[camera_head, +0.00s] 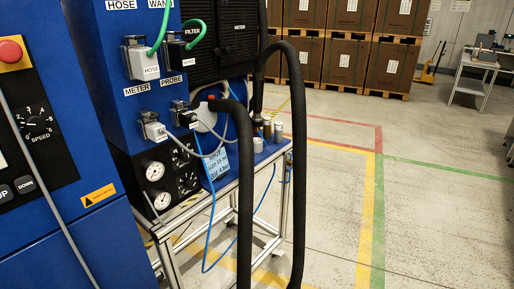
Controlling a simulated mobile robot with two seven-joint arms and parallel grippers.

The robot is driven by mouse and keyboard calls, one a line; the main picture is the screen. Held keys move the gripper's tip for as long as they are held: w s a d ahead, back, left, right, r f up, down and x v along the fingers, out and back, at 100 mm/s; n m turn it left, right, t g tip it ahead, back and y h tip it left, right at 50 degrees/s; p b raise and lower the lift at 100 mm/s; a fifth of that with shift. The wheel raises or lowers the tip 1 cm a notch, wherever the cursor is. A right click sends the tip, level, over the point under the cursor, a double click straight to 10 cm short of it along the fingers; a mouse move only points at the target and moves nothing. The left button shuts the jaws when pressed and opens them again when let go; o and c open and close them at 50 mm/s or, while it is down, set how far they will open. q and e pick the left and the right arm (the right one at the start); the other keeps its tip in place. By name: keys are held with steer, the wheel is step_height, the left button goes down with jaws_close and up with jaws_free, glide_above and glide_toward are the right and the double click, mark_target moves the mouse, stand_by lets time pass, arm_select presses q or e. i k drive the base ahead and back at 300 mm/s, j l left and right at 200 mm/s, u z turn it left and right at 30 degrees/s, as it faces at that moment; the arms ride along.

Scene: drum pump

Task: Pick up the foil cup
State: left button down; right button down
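Several small metallic cups or cans stand close together at the far right end of the blue bench top (242,175). The rightmost one, a plain silver cup (278,132), looks like the foil cup, but it is too small to be sure. Another silver-topped cup (258,145) stands just left of it and nearer. A darker one (267,127) is partly hidden between them. A thick black hose (299,160) hangs in front of the bench, just right of the cups. Neither of my grippers shows in the head view.
A blue cabinet (85,235) with a red button fills the left. Gauges (155,171), plugs and a blue note (216,163) crowd the bench. A second black hose (245,200) hangs left of the cups. Boxes on pallets (394,68) stand behind.

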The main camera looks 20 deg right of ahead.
mark_target(257, 145)
steer(key=i+l+u, duration=1.05)
steer(key=l, duration=0.4)
steer(key=i+j, duration=0.05)
